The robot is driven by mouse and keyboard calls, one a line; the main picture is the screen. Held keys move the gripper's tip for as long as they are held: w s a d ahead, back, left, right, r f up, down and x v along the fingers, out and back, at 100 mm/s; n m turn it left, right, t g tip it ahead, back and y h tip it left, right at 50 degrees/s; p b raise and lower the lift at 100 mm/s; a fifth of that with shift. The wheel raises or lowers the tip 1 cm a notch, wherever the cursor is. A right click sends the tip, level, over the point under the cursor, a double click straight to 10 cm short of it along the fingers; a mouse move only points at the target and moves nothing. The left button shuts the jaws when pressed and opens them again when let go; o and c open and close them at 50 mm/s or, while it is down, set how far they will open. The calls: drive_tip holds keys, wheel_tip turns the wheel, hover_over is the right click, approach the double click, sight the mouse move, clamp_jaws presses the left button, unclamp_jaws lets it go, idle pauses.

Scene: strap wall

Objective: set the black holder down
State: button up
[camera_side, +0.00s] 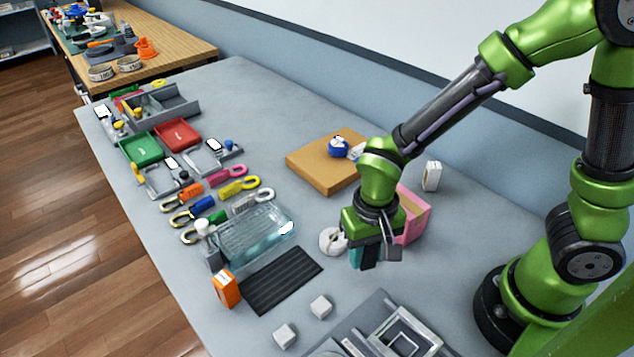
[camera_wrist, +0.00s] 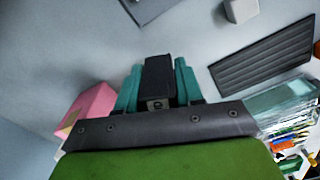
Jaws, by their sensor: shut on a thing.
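My gripper (camera_wrist: 157,88) is shut on the black holder (camera_wrist: 158,77), a dark block between its teal fingers in the wrist view. In the side view my gripper (camera_side: 370,256) is above the grey table, right of a white round object. The holder is mostly hidden there by the fingers and the gripper body. I cannot tell how far its underside is from the table.
A pink box (camera_side: 411,214) stands close behind my gripper. A white tape roll (camera_side: 333,241) lies to its left. A black ribbed mat (camera_side: 280,279), a clear tray (camera_side: 255,233) and two pale cubes (camera_side: 321,306) are nearby. A grey fixture (camera_side: 385,330) stands at the front.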

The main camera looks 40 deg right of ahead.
sight(366, 263)
drive_tip(key=shift+f, duration=1.7)
drive_tip(key=o, duration=1.1)
drive_tip(key=shift+f, duration=0.15)
